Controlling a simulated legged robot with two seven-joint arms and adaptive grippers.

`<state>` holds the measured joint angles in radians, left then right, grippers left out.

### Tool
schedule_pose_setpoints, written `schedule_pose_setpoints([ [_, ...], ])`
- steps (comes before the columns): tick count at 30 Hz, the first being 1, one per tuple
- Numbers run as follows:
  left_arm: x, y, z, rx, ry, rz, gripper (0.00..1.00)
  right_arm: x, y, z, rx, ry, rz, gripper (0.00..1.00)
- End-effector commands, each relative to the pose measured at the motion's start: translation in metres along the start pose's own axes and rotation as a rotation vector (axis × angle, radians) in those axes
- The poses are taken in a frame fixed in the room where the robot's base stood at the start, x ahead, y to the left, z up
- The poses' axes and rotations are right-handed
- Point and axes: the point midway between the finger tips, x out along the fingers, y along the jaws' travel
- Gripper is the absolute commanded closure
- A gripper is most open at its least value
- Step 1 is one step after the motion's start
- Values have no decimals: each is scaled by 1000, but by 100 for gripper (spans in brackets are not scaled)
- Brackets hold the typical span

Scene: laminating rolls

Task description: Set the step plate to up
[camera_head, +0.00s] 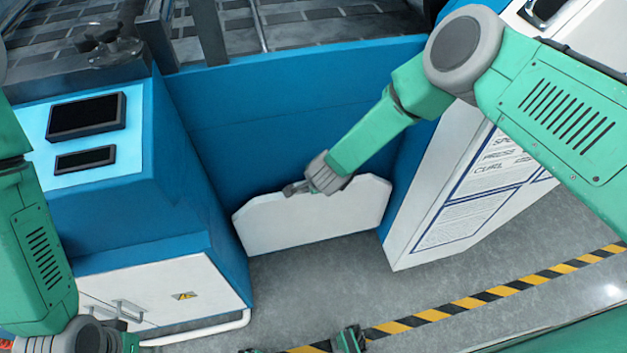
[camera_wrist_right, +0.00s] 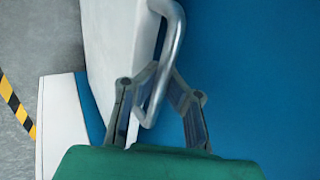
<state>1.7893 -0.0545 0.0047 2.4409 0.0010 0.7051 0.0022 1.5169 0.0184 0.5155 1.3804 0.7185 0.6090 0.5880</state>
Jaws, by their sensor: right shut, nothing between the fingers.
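The white step plate (camera_head: 290,223), with cut upper corners, is low between two cabinets, in front of the blue panel. It looks steeply raised, but its exact tilt is hard to judge. In the right wrist view the plate (camera_wrist_right: 112,40) shows with a bent metal handle (camera_wrist_right: 168,50) at its edge. My right gripper (camera_head: 288,190) is at the plate's upper edge. In its wrist view the gripper (camera_wrist_right: 162,85) is shut beside the handle, with no grip on it; the fingertips are partly hidden. My left gripper (camera_head: 348,340) is cut off at the bottom edge, its finger state unclear.
A blue cabinet (camera_head: 165,205) with dark screens and white doors (camera_head: 205,290) stands on the left. A white panel with printed text (camera_head: 455,205) stands on the right. The blue panel (camera_head: 270,110) closes the back. Grey floor (camera_head: 310,285) in front is clear, crossed by striped tape (camera_head: 500,292).

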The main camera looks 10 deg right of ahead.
Motion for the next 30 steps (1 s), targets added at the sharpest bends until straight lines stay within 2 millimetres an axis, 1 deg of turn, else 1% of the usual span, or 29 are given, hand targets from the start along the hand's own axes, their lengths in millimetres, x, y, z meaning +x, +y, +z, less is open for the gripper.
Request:
schedule_pose_setpoints([
  [1,-1,0,0,0,0,0,61,-2,-9,0,0,2,-14,100],
  [2,-1,0,0,0,0,0,61,-2,-9,0,0,2,-14,100],
  [3,-1,0,0,0,0,0,61,-2,-9,0,0,2,-15,97],
  [5,-1,0,0,0,0,0,61,-2,-8,0,1,1,-13,76],
  [6,-1,0,0,0,0,0,61,-2,-8,0,1,1,-12,69],
  [14,0,0,0,0,0,0,61,1,-4,0,1,1,-3,69],
  [18,-1,0,2,0,3,0,61,-6,-3,0,1,0,-2,69],
  [20,-1,0,2,0,3,0,61,-13,-4,0,2,0,-2,69],
  [23,-1,0,2,0,3,0,61,-31,-4,0,1,-1,-3,69],
  [30,-1,0,2,0,3,0,61,-81,-5,1,0,-1,-5,69],
])
